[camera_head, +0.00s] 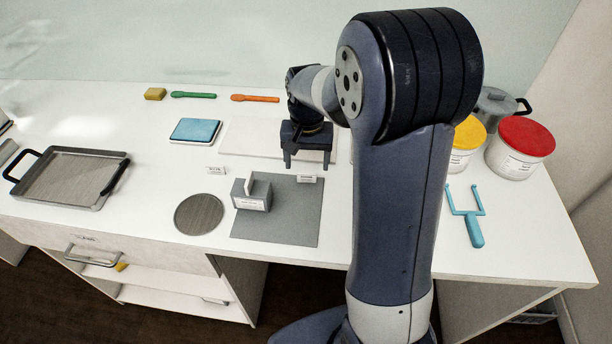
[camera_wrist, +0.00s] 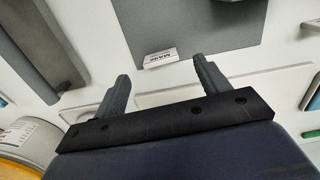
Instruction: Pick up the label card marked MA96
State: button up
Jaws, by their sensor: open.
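A small white label card (camera_wrist: 160,58) stands at the edge of the grey mat in the wrist view, and its blurred print looks like MA96. In the head view this card (camera_head: 306,179) is at the far right corner of the grey mat (camera_head: 300,222). My gripper (camera_head: 306,164) is open and empty, pointing down just behind the card in the head view. In the wrist view my gripper (camera_wrist: 161,68) has its fingers apart, with the card between and just beyond the tips. A second label card (camera_head: 216,170) stands farther left; its print is too small to read.
A grey block holder (camera_head: 252,195) stands on the mat, beside a round dark disc (camera_head: 198,214). A blue pad (camera_head: 196,131) and a pale board (camera_head: 240,136) lie behind. A black-handled tray (camera_head: 72,178) is at left. Yellow and red-lidded tubs (camera_head: 519,150) stand at right.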

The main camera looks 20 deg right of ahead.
aim_at(307, 174)
jog(key=shift+w+f+p, duration=0.1)
jog(key=shift+f+p, duration=0.4)
jog(key=shift+f, duration=2.15)
jog(key=c, duration=1.1)
